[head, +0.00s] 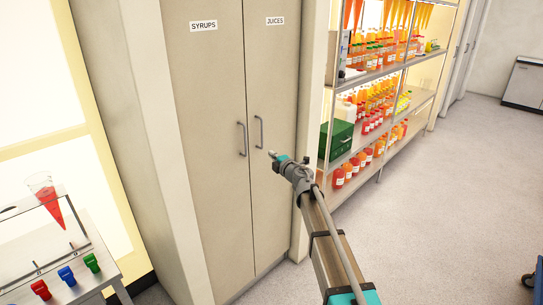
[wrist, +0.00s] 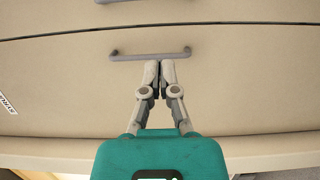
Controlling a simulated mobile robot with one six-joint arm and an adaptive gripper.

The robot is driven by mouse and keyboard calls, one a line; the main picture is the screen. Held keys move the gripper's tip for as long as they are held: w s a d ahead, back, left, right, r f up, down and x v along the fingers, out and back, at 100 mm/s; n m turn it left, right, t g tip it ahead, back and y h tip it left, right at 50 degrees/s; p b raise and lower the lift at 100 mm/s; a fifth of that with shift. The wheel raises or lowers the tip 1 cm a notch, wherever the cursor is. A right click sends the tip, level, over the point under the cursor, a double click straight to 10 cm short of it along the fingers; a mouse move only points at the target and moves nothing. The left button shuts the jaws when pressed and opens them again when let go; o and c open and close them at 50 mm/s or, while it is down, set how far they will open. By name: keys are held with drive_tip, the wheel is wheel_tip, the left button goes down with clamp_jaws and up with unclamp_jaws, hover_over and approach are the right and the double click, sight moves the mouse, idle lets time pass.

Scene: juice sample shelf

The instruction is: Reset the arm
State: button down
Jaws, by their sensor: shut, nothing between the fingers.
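I cannot tell whether the tips touch the handle. The door labelled SYRUPS (head: 203,26) is on the left, with its own handle (head: 242,139). Both cabinet doors are closed.
An open shelf (head: 384,72) with several rows of bottles and a green box (head: 341,141) stands right of the cabinet. A table (head: 72,281) with coloured taps and a red-filled cone is at lower left. The floor (head: 445,190) at right is mostly clear.

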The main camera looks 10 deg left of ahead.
drive_tip(key=shift+d, duration=0.1)
drive_tip(key=s+d+f+m+t+h+p, duration=0.1)
drive_tip(key=d+m+t+h, duration=0.1)
drive_tip(key=d+m+h, duration=0.85)
drive_tip(key=s+d+m+t+h+p, duration=0.15)
drive_tip(key=d+m+h, duration=0.35)
drive_tip(key=d, duration=1.1)
drive_tip(key=s+d+f+m+g+h, duration=0.1)
drive_tip(key=s+d+f+m+g, duration=0.6)
drive_tip(key=d, duration=0.3)
drive_tip(key=s+d+f+m+g+y+p, duration=0.1)
drive_tip(key=s+g, duration=0.3)
drive_tip(key=s, duration=0.9)
drive_tip(key=s+d+f+m+g+y+p, duration=0.1)
drive_tip(key=s+f+m+g+y, duration=0.1)
drive_tip(key=s, duration=1)
wheel_tip(320, 180, down, 2)
drive_tip(key=m+g, duration=0.1)
drive_tip(key=g, duration=0.2)
drive_tip(key=shift+s+f+y+p, duration=0.2)
drive_tip(key=shift+s+y+p, duration=0.15)
drive_tip(key=shift+p, duration=0.05)
drive_tip(key=shift+w+d+m, duration=0.1)
drive_tip(key=shift+m, duration=0.15)
